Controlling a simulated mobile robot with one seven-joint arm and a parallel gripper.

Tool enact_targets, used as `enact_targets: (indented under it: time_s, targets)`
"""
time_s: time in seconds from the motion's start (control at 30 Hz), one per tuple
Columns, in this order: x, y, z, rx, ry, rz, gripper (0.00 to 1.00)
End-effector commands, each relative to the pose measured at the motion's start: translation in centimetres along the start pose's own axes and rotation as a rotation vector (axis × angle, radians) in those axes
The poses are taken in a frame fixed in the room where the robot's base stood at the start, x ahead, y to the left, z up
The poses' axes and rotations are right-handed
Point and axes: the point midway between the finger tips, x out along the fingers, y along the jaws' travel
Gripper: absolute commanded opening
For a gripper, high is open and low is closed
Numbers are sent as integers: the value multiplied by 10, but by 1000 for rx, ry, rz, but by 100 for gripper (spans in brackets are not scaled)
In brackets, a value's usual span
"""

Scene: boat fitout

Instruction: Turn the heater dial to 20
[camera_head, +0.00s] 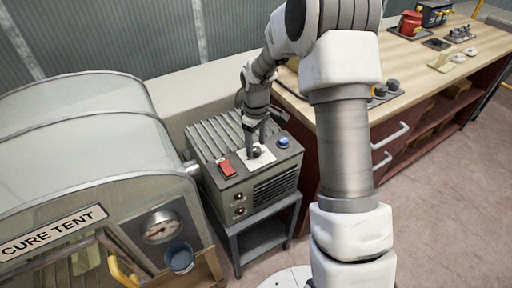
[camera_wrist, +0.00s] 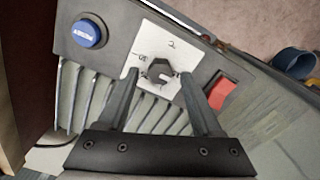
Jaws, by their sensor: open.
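The heater (camera_head: 237,183) is a grey ribbed box on a small stand. Its dial (camera_wrist: 160,71) is a dark knob on a white scale plate (camera_wrist: 150,45), on the heater's top panel. My gripper (camera_wrist: 158,80) points down at the dial. Its two fingers are apart, one on each side of the knob in the wrist view; I cannot tell whether they touch it. In the head view, my gripper (camera_head: 256,150) partly hides the dial. The scale marks are too small and blurred to read a setting.
A red switch (camera_wrist: 222,94) and a blue button (camera_wrist: 88,32) flank the dial. A wooden workbench (camera_head: 440,62) with small parts stands to the right.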

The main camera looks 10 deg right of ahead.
Motion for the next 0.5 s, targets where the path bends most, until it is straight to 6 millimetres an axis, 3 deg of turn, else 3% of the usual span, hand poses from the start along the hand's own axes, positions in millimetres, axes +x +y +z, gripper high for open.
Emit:
enact_targets:
  time_s: [0.13, 0.43, 0.5]
  targets:
    - [11, 0, 0, -1, -1, 0, 67]
    - [12, 0, 0, -1, 0, 0, 67]
    - [12, 0, 0, -1, 0, 0, 54]
